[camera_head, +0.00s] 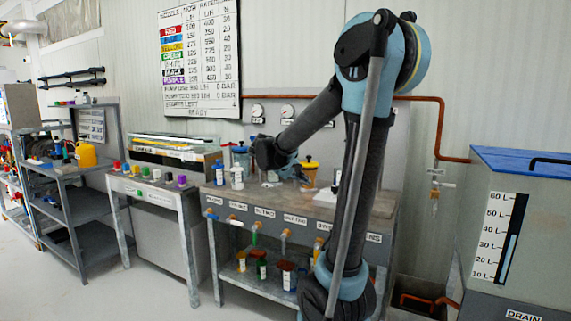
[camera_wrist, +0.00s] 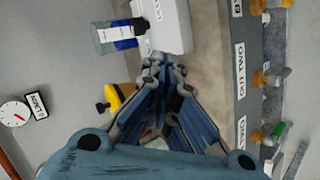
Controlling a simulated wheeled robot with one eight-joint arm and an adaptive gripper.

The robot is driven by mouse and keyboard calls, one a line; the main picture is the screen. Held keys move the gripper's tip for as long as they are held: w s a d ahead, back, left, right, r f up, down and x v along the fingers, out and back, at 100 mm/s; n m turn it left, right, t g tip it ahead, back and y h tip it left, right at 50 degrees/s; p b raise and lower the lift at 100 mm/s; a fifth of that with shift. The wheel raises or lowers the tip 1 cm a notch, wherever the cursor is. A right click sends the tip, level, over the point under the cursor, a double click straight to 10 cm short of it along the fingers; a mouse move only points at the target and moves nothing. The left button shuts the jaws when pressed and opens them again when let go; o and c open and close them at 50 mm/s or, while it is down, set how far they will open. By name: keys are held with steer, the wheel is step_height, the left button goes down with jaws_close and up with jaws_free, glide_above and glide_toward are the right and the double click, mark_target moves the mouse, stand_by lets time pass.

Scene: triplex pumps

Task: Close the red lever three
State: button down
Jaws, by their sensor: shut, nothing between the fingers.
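I cannot make out a red lever three in either view. The labelled bench (camera_head: 215,195) has a row of small valves along its front: a blue one (camera_head: 211,214), a green one (camera_head: 254,237) and an orange one (camera_head: 285,235) among them. In the wrist view, brass-coloured valves (camera_wrist: 259,79) line the bench front at the right, beside a label reading OUT TWO (camera_wrist: 240,67). A green lever (camera_wrist: 280,131) shows at the lower right. My gripper (camera_wrist: 158,62) is shut and empty over the bench top. My arm hides part of the bench in the head view.
A white block (camera_wrist: 165,24) and a blue-banded bottle (camera_wrist: 120,36) stand just beyond my fingertips. A yellow-lidded jar (camera_head: 309,163) is on the bench. A tank with a blue lid (camera_head: 520,160) stands at the right. Floor is free at the lower left.

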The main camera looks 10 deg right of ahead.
steer(key=w+a+r+n+t+h, duration=0.1)
steer(key=w+a+r+t+h, duration=0.15)
steer(key=w+a, duration=0.55)
steer(key=w+a+r+n+t+h, duration=0.1)
steer(key=w+a+r+n+t, duration=0.15)
steer(key=w+a, duration=0.55)
steer(key=s+d+f+x, duration=0.1)
steer(key=s+x, duration=0.1)
steer(key=x, duration=1.3)
steer(key=shift+d+m, duration=0.4)
steer(key=shift+m, duration=0.05)
steer(key=shift+a+t+y, duration=0.25)
steer(key=shift+t+y, duration=0.05)
steer(key=shift+y, duration=0.05)
